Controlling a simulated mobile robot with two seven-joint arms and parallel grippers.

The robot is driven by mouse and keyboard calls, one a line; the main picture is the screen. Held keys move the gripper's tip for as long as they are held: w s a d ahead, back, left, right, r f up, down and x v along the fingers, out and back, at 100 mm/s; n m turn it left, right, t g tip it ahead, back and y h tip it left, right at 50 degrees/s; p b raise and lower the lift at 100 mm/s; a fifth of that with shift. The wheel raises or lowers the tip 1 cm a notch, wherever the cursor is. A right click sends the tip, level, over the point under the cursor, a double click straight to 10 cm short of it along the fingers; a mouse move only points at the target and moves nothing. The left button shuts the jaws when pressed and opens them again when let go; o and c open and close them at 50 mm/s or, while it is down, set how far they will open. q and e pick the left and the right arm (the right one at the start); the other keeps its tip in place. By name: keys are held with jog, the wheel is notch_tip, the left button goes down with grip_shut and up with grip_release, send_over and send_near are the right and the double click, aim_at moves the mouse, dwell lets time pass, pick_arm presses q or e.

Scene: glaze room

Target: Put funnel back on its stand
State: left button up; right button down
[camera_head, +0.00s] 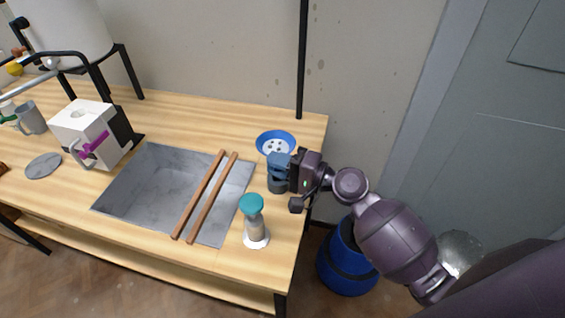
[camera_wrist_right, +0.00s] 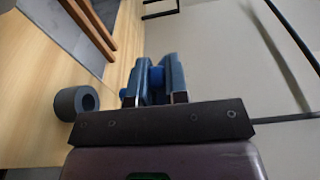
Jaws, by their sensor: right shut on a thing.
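My right gripper (camera_head: 280,170) is over the right end of the wooden table, its fingers pointing left. In the right wrist view the gripper (camera_wrist_right: 155,85) is shut on a small blue piece (camera_wrist_right: 157,76), which I take to be part of the funnel; the fingers hide most of it. A dark grey hollow cylinder (camera_wrist_right: 77,103) stands on the table just below and beside the fingers, apart from them. It also shows under the gripper in the head view (camera_head: 277,186). It looks like the stand, but I cannot be certain. My left gripper is not in view.
A blue-rimmed bowl (camera_head: 263,136) with a spotted white inside is behind the gripper. Two wooden rods (camera_head: 200,195) cross the grey basin (camera_head: 145,190). A blue bin (camera_head: 340,268) stands on the floor at right.

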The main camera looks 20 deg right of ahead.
jog(key=shift+w+d+f+n+g+y, duration=0.15)
jog(key=shift+d+f+n+g+y, duration=0.2)
jog(key=shift+n+g, duration=0.2)
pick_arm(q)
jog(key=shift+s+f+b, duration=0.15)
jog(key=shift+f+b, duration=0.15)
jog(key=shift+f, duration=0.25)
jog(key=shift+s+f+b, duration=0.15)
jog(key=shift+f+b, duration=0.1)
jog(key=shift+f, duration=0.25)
pick_arm(e)
jog(key=shift+w+d+r+n+g+y, duration=0.1)
jog(key=shift+w+d+n+g+y, duration=0.05)
jog(key=shift+d+n+g+y, duration=0.45)
jog(key=shift+a, duration=0.1)
pick_arm(q)
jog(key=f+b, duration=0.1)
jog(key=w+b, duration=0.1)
jog(key=b, duration=0.1)
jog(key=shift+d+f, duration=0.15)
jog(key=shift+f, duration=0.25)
pick_arm(e)
notch_tip(320, 180, down, 5)
jog(key=shift+r, duration=0.1)
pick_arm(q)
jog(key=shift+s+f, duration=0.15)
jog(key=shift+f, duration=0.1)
